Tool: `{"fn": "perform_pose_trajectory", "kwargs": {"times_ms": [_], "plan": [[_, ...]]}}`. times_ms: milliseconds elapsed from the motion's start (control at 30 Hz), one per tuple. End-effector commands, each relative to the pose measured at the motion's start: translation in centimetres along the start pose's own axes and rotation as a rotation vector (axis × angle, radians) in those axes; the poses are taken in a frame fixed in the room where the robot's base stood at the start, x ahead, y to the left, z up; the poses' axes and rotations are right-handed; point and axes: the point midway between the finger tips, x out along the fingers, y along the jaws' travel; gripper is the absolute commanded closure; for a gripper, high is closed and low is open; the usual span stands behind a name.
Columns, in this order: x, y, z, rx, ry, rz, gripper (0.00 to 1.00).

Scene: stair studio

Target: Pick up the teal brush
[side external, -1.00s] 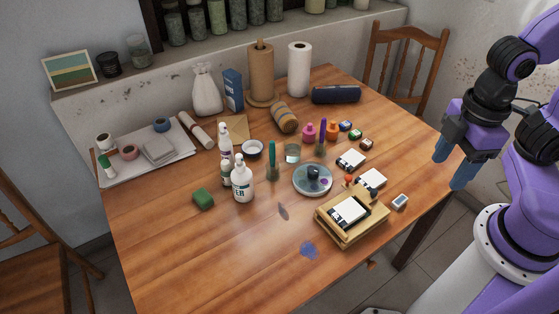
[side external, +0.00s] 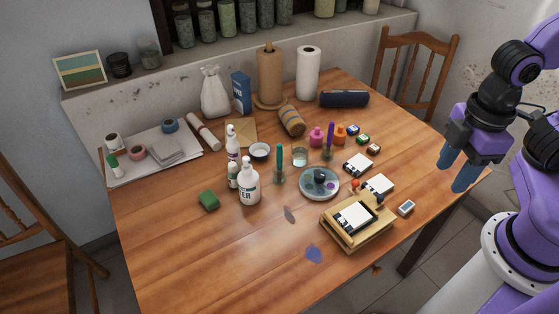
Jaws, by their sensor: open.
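The teal brush (side external: 280,158) stands upright in a small clear holder (side external: 279,177) near the middle of the wooden table. A purple brush (side external: 330,137) stands in a similar holder farther back and to the right. My gripper (side external: 458,175) is open and empty, with blue fingers pointing down at the table's right edge. It is well to the right of the teal brush and apart from everything.
White bottles (side external: 249,184) stand just left of the teal brush. A glass (side external: 300,156) and a round palette (side external: 319,183) are on its right. The table's front left is mostly clear.

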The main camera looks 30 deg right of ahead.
Motion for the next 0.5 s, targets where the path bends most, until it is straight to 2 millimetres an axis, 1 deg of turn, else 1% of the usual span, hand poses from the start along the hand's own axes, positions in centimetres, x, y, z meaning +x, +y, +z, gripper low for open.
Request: {"fn": "perform_pose_trajectory", "kwargs": {"times_ms": [67, 167, 300, 367, 500], "plan": [[-0.3, 0.7, -1.7, -0.025, -0.002, 0.001, 0.52], [-0.8, 2.2, -4.8, -0.077, -0.004, 0.002, 0.52], [-1.2, 5.0, -9.4, -0.165, -0.009, 0.003, 0.52], [-1.3, 6.3, -11.4, -0.203, -0.011, 0.003, 0.52], [-1.2, 9.5, -15.6, -0.29, -0.015, 0.002, 0.52]]}}
